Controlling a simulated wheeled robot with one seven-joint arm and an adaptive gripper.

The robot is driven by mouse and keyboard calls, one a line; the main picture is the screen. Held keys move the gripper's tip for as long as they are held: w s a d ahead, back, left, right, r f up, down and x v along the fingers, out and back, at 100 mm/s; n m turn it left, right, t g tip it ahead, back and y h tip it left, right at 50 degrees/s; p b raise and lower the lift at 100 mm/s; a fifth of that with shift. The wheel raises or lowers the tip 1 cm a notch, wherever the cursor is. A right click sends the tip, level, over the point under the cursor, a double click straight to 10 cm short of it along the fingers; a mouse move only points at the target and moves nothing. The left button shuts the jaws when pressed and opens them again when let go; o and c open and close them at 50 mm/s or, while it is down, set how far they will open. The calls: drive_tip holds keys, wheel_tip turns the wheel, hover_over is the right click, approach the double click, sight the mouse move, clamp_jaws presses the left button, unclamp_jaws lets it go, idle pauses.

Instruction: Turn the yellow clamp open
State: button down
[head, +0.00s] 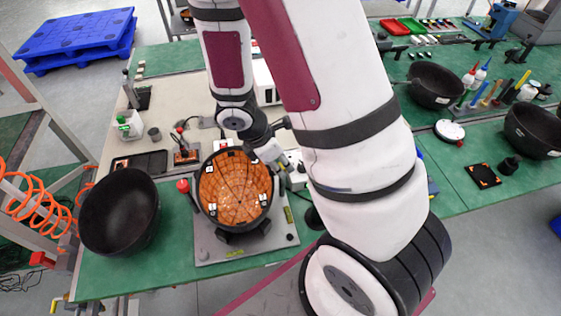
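An orange-lined black bowl (234,190) sits in a fixture on a grey base plate (215,250). My gripper (278,160) is at the bowl's upper right rim, reaching down from behind my arm. A small yellowish part (284,161) shows right at the fingertips; it may be the yellow clamp, but it is too small to tell its shape or whether it is turned. I cannot tell whether my fingers touch it or how far apart they are. My large white arm hides the area to the right of the fixture.
An empty black bowl (119,212) stands left of the fixture, with a red knob (183,186) between them. A white box (296,170) is close to the right of my gripper. More black bowls (435,84) and bottles stand on the right-hand bench. Green bench top is bare at the front left.

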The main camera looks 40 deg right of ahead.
drive_tip(key=shift+m, duration=0.3)
drive_tip(key=m, duration=0.2)
drive_tip(key=m+g, duration=0.1)
drive_tip(key=shift+w+m+g+y, duration=0.1)
drive_tip(key=shift+m+g+y, duration=0.2)
drive_tip(key=shift+m+y, duration=0.1)
drive_tip(key=m+g+y, duration=0.1)
drive_tip(key=m, duration=0.3)
drive_tip(key=shift+d+m, duration=0.15)
drive_tip(key=shift+m, duration=0.15)
drive_tip(key=m+y, duration=0.1)
drive_tip(key=m, duration=0.3)
drive_tip(key=shift+w+d+g+y+b, duration=0.1)
drive_tip(key=shift+g+y+b, duration=0.2)
drive_tip(key=shift+g+y, duration=0.1)
drive_tip(key=m, duration=0.2)
drive_tip(key=m+y, duration=0.1)
drive_tip(key=m, duration=0.1)
drive_tip(key=shift+m+y, duration=0.3)
drive_tip(key=c, duration=1.3)
unclamp_jaws()
drive_tip(key=shift+c, duration=0.2)
